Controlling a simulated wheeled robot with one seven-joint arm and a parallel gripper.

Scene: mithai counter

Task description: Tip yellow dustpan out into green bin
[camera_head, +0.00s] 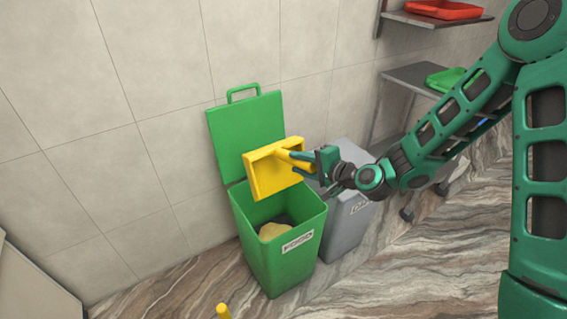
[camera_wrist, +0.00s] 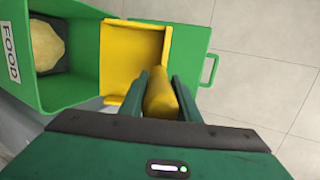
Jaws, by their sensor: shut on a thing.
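The yellow dustpan (camera_head: 272,172) hangs steeply tilted above the back part of the open green bin (camera_head: 272,257), in front of its raised lid (camera_head: 240,128). My gripper (camera_head: 312,165) is shut on the dustpan's handle. In the wrist view the handle (camera_wrist: 161,98) lies between the two fingers of my gripper (camera_wrist: 160,92), and the pan (camera_wrist: 130,58) looks empty. The green bin (camera_wrist: 80,88) has a FOOD label. A pale yellowish lump (camera_head: 274,231) lies inside the bin, and it also shows in the wrist view (camera_wrist: 47,46).
A grey bin (camera_head: 345,225) stands right beside the green one. A shelf rack with a red tray (camera_head: 442,10) and a green tray (camera_head: 446,79) is at the right. The tiled wall is close behind the bins.

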